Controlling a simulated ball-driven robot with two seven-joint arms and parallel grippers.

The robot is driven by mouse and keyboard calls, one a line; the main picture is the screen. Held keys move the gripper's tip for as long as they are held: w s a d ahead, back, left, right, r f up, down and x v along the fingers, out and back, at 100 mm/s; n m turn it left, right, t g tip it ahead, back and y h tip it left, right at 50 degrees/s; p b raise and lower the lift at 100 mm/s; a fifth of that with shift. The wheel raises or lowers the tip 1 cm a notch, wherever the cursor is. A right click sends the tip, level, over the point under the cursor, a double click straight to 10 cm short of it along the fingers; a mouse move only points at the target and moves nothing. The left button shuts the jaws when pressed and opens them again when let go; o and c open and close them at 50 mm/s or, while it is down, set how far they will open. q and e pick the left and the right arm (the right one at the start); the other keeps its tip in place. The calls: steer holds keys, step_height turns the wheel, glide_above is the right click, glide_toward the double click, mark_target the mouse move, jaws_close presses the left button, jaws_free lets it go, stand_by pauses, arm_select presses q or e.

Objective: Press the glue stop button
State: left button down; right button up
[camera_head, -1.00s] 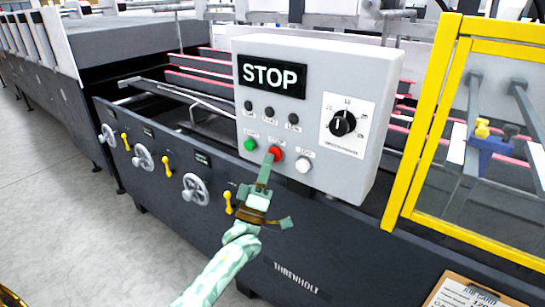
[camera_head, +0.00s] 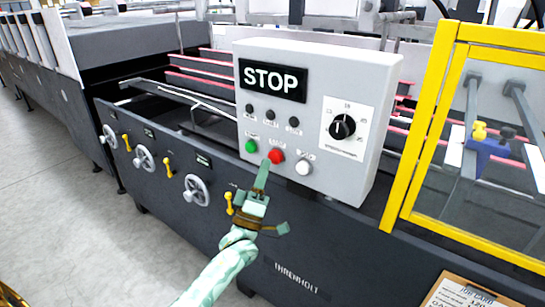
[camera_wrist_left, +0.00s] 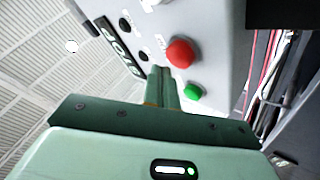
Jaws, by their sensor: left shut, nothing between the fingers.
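A grey control box (camera_head: 355,185) carries a black display reading STOP (camera_head: 273,78). Below it a row holds a green button (camera_head: 251,146), a red button (camera_head: 276,156) and a white button (camera_head: 303,167). My left gripper (camera_head: 264,164) is shut and empty, its tips just left of and below the red button in the head view, apparently a little apart from it. In the left wrist view the red button (camera_wrist_left: 181,53) and green button (camera_wrist_left: 193,91) show beyond the shut fingers (camera_wrist_left: 162,75). My right gripper is not in view.
A rotary dial (camera_head: 342,126) sits on the box's right side. A yellow guard frame (camera_head: 420,125) stands to the right. Handwheels (camera_head: 196,190) and yellow levers (camera_head: 229,203) line the dark machine front. A clipboard (camera_head: 462,292) is at lower right.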

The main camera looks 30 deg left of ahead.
arm_select(q)
steer(key=s+p, duration=0.2)
steer(key=s, duration=0.3)
steer(key=shift+a+p, duration=0.2)
steer(key=shift+p, duration=0.1)
stand_by(0.9)
